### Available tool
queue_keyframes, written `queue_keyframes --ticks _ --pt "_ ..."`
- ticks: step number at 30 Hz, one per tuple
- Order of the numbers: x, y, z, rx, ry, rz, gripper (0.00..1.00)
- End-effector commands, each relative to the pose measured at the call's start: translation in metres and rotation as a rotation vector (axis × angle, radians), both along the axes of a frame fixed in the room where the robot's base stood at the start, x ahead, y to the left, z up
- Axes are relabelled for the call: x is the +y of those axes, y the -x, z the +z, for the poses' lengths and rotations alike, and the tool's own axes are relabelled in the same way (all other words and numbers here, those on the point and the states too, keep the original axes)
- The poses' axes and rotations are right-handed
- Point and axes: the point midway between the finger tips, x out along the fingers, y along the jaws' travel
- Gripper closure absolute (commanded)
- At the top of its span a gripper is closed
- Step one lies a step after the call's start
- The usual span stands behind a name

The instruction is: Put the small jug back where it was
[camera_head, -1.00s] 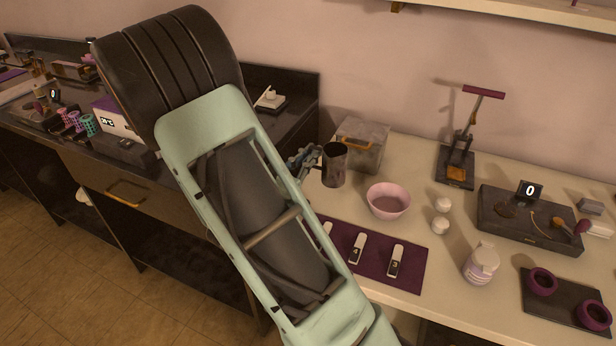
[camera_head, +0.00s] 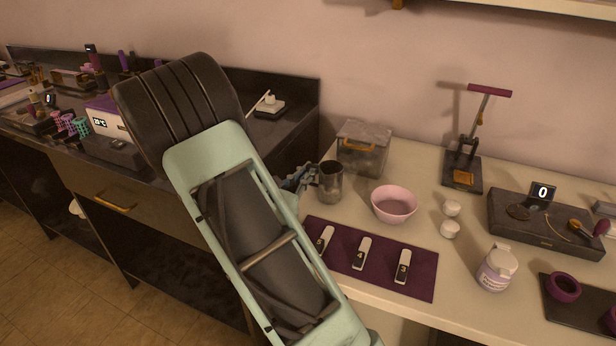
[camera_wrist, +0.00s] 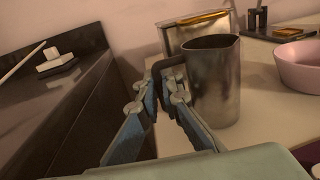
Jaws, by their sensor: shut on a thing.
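The small jug (camera_head: 330,182) is a grey metal cup with a dark handle, upright at the left end of the cream worktop. It fills the middle of the wrist view (camera_wrist: 213,85), with its handle towards my gripper. My gripper (camera_head: 301,178) comes from the left and is shut on the jug's handle; its blue-grey fingers also show in the wrist view (camera_wrist: 165,95). I cannot tell whether the jug's base touches the worktop. Much of my arm hides the area left of the jug.
A grey box with a brass handle (camera_head: 362,148) stands behind the jug. A pink bowl (camera_head: 394,204) is to its right. A purple mat (camera_head: 420,283) with several labelled sticks lies in front. The dark counter (camera_head: 290,115) is at left. Bare cream worktop (camera_head: 345,211) lies around the jug.

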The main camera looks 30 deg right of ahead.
Motion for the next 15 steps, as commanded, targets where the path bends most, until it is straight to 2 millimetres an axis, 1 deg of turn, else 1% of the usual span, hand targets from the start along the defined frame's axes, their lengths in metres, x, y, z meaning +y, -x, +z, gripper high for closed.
queue_keyframes --ticks 4,8,9,12,13,15 --pt "-0.0001 -0.0001 0.0016 -0.001 0.001 0.000 1.00" --pt "-0.0001 0.0000 -0.0026 -0.001 0.001 0.000 1.00" --pt "0.0000 0.0000 -0.0020 0.000 0.000 0.000 0.91" --pt "0.0001 0.0001 -0.0017 0.000 0.000 0.000 0.80" --pt "0.0001 0.0001 -0.0017 0.000 0.000 0.000 0.77" --pt "0.0000 0.0002 -0.0017 0.000 0.000 0.000 0.77"
